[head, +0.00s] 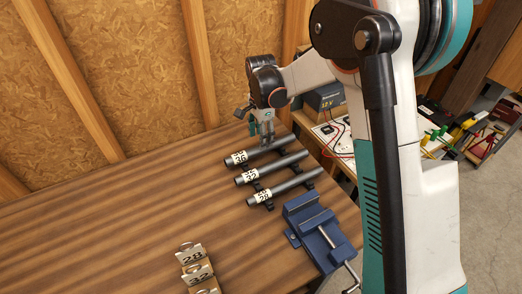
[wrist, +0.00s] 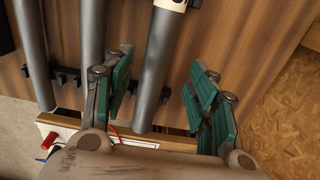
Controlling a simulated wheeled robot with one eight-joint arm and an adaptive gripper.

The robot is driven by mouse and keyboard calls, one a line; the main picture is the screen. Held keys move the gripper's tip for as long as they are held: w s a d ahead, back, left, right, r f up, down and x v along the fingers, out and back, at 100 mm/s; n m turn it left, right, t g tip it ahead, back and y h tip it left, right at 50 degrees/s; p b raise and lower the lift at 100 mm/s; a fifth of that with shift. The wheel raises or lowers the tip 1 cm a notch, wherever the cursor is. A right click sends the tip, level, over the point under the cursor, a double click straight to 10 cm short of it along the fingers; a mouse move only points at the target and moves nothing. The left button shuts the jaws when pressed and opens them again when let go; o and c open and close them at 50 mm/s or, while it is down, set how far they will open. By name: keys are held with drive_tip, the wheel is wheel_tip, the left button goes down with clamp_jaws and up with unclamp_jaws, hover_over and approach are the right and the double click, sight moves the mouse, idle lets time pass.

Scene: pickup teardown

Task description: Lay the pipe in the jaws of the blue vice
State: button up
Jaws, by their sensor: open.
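Three grey pipes lie side by side on black rests on the wooden bench: the far pipe labelled 36 (head: 268,149), the middle pipe labelled 32 (head: 280,168) and the near pipe (head: 293,185), whose label looks like 28. The blue vice (head: 305,212) stands on the bench in front of them, its jaws empty. My gripper (head: 266,132) is above the far pipe. In the wrist view my gripper (wrist: 160,82) is open, with green-padded fingers either side of the far pipe (wrist: 159,62). The fingers do not appear closed on it; their exact height above it is unclear.
Small wooden blocks with number cards 28 (head: 192,255) and 32 (head: 198,275) stand at the bench front. A dark 12 V box (head: 325,97) and red leads lie behind right. A chipboard wall (head: 120,60) borders the bench. The left bench is clear.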

drive_tip(key=f, duration=0.2)
drive_tip(key=f+b, duration=0.1)
drive_tip(key=f, duration=0.1)
drive_tip(key=shift+s+f, duration=0.2)
drive_tip(key=shift+f, duration=0.1)
clamp_jaws()
drive_tip(key=shift+r, duration=0.2)
wheel_tip(320, 180, up, 20)
drive_tip(key=p, duration=0.4)
drive_tip(key=shift+s+f, duration=0.15)
